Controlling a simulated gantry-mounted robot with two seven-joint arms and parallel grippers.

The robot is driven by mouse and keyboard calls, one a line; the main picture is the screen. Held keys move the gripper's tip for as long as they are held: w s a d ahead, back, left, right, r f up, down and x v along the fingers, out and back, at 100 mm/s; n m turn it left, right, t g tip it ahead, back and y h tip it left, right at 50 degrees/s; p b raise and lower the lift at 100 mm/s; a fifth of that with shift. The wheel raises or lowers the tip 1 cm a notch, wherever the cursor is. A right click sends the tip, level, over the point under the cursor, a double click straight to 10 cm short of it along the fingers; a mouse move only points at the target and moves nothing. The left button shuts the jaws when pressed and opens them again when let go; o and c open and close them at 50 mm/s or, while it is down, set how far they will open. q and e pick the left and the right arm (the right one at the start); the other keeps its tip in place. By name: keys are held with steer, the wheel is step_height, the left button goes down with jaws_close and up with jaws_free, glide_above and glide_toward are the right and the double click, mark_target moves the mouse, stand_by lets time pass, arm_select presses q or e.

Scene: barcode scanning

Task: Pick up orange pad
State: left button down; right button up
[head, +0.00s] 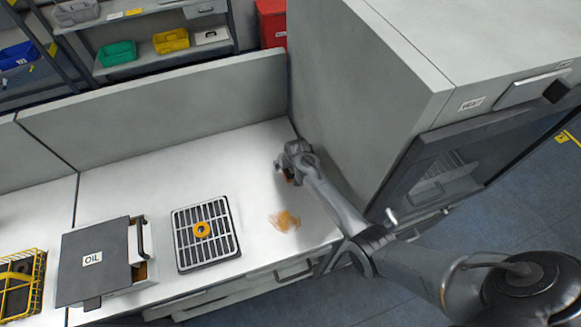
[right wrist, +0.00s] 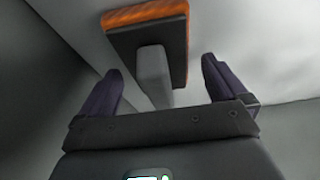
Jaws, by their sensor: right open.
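The orange pad (right wrist: 150,12) has an orange face, a dark backing and a grey handle, and it shows at the top of the right wrist view. My right gripper (right wrist: 160,78) is open, with its two dark fingers on either side of the grey handle and a gap to each. In the head view my right gripper (head: 288,172) is low over the back right of the white counter, beside the big grey machine. Only a small orange bit of the pad (head: 290,181) shows there; the gripper hides the rest. My left gripper is not in view.
An orange smear (head: 284,221) marks the counter. The grey machine (head: 370,75) borders the counter at right.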

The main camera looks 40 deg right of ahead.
steer(key=shift+c, duration=0.3)
steer(key=c, duration=1.1)
steer(key=shift+r, duration=0.15)
step_height(320, 180, up, 10)
steer(key=shift+f, duration=0.1)
